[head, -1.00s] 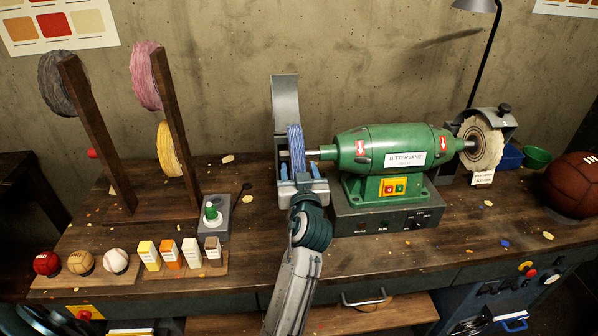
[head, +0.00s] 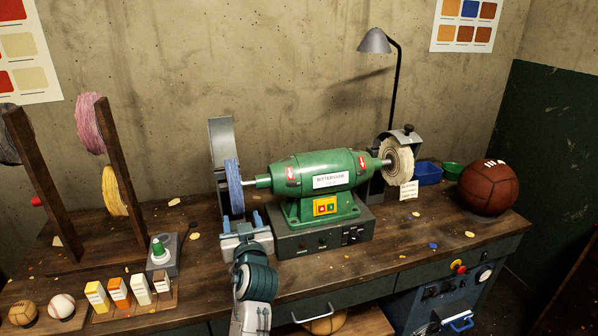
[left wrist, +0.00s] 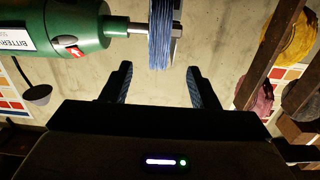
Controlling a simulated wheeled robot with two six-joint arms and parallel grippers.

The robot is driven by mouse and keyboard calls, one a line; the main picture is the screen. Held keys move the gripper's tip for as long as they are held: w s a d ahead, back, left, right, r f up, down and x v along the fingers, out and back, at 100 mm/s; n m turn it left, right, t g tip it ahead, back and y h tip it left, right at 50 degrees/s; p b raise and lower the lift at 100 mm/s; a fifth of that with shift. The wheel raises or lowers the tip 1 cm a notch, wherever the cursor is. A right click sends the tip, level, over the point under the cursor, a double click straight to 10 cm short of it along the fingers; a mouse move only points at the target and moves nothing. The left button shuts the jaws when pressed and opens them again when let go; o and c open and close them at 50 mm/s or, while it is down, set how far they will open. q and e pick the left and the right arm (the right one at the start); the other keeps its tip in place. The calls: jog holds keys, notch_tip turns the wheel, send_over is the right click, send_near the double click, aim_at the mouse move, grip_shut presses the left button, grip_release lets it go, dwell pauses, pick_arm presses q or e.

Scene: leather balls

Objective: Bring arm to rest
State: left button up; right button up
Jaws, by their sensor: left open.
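My left gripper (head: 243,221) is open and empty in the head view, with its blue-padded fingers just in front of and below the blue wheel (head: 234,188) of the green polishing machine (head: 318,175). In the left wrist view, the two fingers of the left gripper (left wrist: 159,78) stand wide apart. The blue wheel (left wrist: 161,35) shows beyond them there, between the fingertips and clear of them. My right gripper is not in view.
The machine's base (head: 315,238) stands right of the left gripper. A brown ball (head: 488,187) sits at the bench's right end.

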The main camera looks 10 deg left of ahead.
pick_arm(q)
jog(key=s+a+f+m+g+h, duration=0.1)
jog(key=s+a+f+g+h, duration=0.15)
jog(key=s+f, duration=0.55)
jog(key=s+a+f+m+g+h, duration=0.1)
jog(key=s+f+g, duration=0.2)
jog(key=s+f, duration=0.45)
jog(key=s+d+f+m+g+h, duration=0.2)
jog(key=s+f+g, duration=0.15)
jog(key=s, duration=0.75)
jog(key=s+d+f+m+g+h, duration=0.1)
jog(key=s+f+m+g+h, duration=0.2)
jog(key=s, duration=0.9)
notch_tip(320, 180, down, 29)
jog(key=a+g, duration=0.1)
jog(key=a, duration=0.1)
jog(key=s+a+f+g, duration=0.1)
jog(key=s+f, duration=1.7)
jog(key=f, duration=0.3)
jog(key=shift+s+a+f+n+g, duration=0.15)
jog(key=shift+s+a+n+g, duration=0.15)
jog(key=shift+s+a+n, duration=0.1)
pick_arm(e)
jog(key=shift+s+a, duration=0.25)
